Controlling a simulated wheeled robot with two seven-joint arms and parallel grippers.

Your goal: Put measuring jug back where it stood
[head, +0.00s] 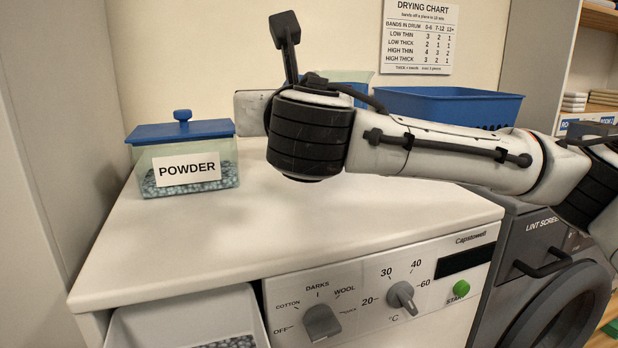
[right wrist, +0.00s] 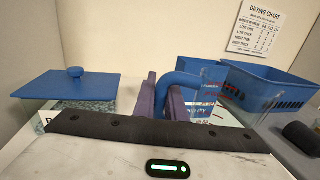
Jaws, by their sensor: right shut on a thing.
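The measuring jug is a clear vessel with red markings and a blue handle. In the right wrist view it (right wrist: 209,92) is just right of the purple fingers. In the head view only its upper edge (head: 352,77) and a bit of blue show behind my right wrist. My right gripper (right wrist: 163,102) is shut on the jug's handle. My right arm hides the gripper in the head view. The jug's base is hidden, so I cannot tell whether it touches the white machine top (head: 330,215). My left gripper is not in view.
A clear powder box (head: 185,190) with a blue lid stands at the back left of the machine top. A blue basket (head: 450,108) stands at the back right, beyond my forearm. The front and middle of the top are clear. An open drawer (head: 180,325) juts out below.

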